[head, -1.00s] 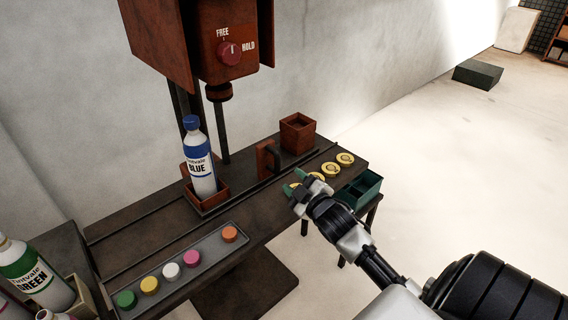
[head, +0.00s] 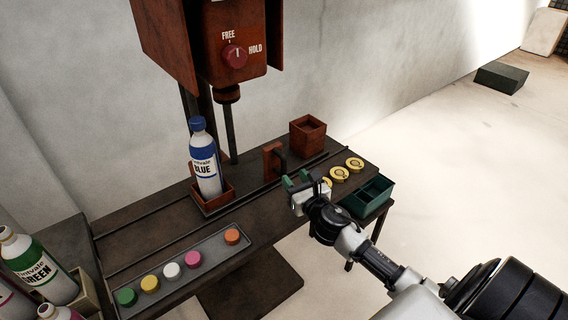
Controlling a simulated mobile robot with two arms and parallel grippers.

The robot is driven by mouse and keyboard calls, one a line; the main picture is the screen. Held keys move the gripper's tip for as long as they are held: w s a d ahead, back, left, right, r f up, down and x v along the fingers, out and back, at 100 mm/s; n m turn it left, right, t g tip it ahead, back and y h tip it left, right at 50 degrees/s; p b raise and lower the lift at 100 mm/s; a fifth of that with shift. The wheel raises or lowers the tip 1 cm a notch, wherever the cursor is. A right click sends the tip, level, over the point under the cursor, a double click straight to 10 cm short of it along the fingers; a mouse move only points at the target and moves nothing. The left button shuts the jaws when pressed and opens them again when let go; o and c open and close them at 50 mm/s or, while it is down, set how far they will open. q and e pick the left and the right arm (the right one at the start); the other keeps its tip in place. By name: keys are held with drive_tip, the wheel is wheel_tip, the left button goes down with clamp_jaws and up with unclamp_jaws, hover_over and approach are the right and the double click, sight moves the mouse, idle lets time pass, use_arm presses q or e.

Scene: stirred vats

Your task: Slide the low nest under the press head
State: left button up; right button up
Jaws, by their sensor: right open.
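A low-walled red-brown nest (head: 220,202) sits on the slide of the dark bench and holds a white bottle with a blue cap, labelled BLUE (head: 206,168). A taller-walled red-brown nest (head: 308,140) stands at the right end of the slide and looks empty. An upright handle block (head: 272,163) stands between them. The press head (head: 229,95) hangs above; the bottle appears a little left of it, but I cannot tell the exact alignment. My right gripper (head: 302,182) is open and empty, just right of and in front of the handle, apart from it. My left gripper is not in view.
A red knob (head: 235,56) on the press points between FREE and HOLD. A grey tray (head: 185,268) holds several coloured caps. Yellow discs (head: 354,164) lie beside a green bin (head: 368,196) at the right. A green-labelled bottle (head: 38,268) stands at the left.

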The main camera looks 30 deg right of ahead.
sight(285, 166)
drive_tip(key=w, duration=0.4)
drive_tip(key=w+d, duration=0.1)
drive_tip(key=w, duration=0.2)
drive_tip(key=shift+w, duration=0.1)
clamp_jaws()
